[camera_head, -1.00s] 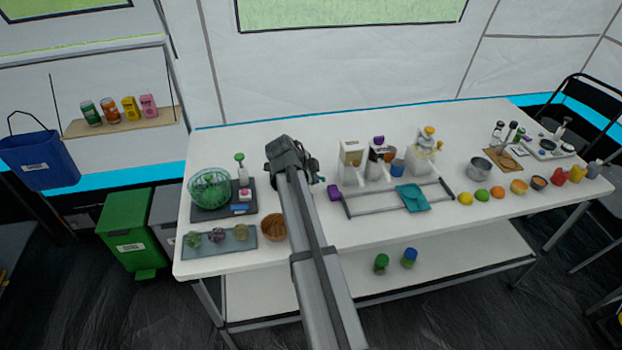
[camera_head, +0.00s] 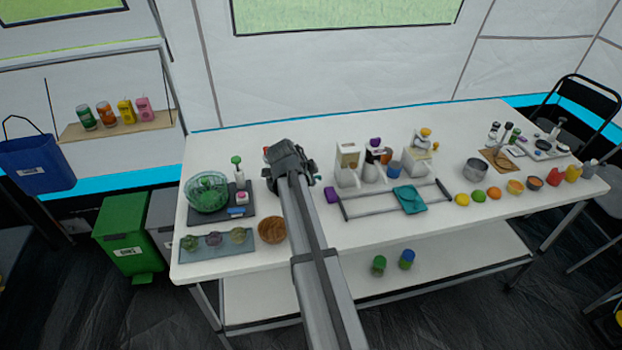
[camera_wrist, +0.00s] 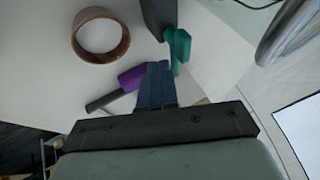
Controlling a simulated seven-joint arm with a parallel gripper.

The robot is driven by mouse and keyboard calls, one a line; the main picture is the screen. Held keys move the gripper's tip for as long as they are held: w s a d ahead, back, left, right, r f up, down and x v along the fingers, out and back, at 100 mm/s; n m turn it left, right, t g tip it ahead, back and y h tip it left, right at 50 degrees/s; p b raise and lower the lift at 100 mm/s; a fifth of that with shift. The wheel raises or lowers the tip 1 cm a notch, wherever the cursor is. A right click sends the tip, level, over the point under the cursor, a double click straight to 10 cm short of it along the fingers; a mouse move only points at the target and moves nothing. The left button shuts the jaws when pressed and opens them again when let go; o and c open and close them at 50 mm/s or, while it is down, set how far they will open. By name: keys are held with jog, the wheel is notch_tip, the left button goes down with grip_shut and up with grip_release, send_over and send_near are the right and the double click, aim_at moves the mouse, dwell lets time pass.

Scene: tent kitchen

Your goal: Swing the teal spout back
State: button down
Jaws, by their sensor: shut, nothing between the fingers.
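The teal spout (camera_wrist: 178,47) shows in the wrist view at top centre, beside a dark grey upright part (camera_wrist: 158,15). My gripper (camera_wrist: 158,68) is shut and empty, with its dark blue fingertips just below the teal piece. The picture does not show clearly whether they touch. In the head view my gripper (camera_head: 289,165) is over the back left-middle of the table.
A purple piece (camera_wrist: 133,77) and a brown ring (camera_wrist: 101,34) lie near the fingers. In the head view a brown bowl (camera_head: 271,230) and dark tray (camera_head: 203,216) are left of the arm, and a grey rack (camera_head: 370,213) with a teal cloth (camera_head: 410,199) is right.

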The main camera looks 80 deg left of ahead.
jog(key=shift+s+d, duration=0.2)
jog(key=shift+s, duration=0.15)
